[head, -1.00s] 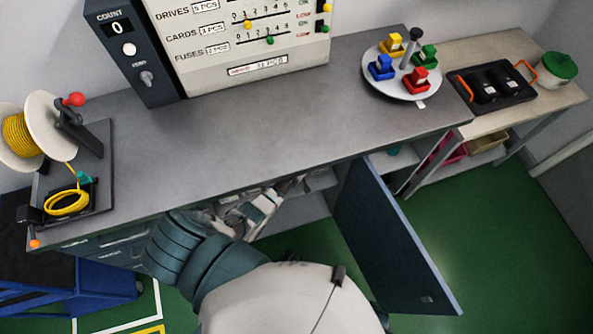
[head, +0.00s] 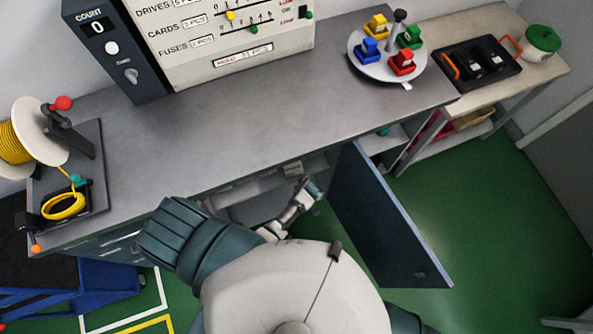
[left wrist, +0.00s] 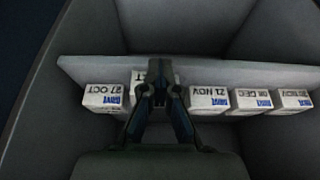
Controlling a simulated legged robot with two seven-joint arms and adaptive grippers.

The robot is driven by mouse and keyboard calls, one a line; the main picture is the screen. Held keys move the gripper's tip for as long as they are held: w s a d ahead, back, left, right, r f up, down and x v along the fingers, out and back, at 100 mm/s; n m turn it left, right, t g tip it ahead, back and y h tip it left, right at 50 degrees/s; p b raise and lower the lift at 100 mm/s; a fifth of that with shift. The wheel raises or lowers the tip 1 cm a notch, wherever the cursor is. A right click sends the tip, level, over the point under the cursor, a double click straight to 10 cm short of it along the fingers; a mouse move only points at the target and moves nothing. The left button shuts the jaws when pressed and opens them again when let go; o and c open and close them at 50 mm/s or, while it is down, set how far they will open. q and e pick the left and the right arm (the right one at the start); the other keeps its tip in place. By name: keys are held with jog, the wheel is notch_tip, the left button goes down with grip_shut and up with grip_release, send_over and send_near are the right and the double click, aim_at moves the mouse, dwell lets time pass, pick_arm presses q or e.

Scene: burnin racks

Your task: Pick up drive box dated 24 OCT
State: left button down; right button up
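In the left wrist view, several white drive boxes stand in a row on a pale shelf (left wrist: 225,68), their labels upside down. I read 27 OCT on the leftmost box (left wrist: 104,97), 21 NOV on the box right of centre (left wrist: 208,98), and DEC on the box beyond it (left wrist: 250,99). The far right box (left wrist: 293,99) seems to read NOV. My left gripper (left wrist: 159,72) has its fingertips together in front of another box (left wrist: 138,77), hiding most of its label, so its date cannot be read. No object shows between the tips. My right gripper is out of view.
In the head view, my left arm reaches into the cabinet under the grey bench (head: 230,130). An open blue door (head: 380,220) stands right of it. Green floor lies right.

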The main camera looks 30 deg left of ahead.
pick_arm(q)
jog(key=shift+s+d, duration=0.5)
jog(key=shift+s, duration=0.1)
jog(key=c, duration=1.9)
grip_release()
jog(key=o, duration=1.5)
jog(key=shift+d, duration=0.1)
jog(key=shift+r, duration=0.15)
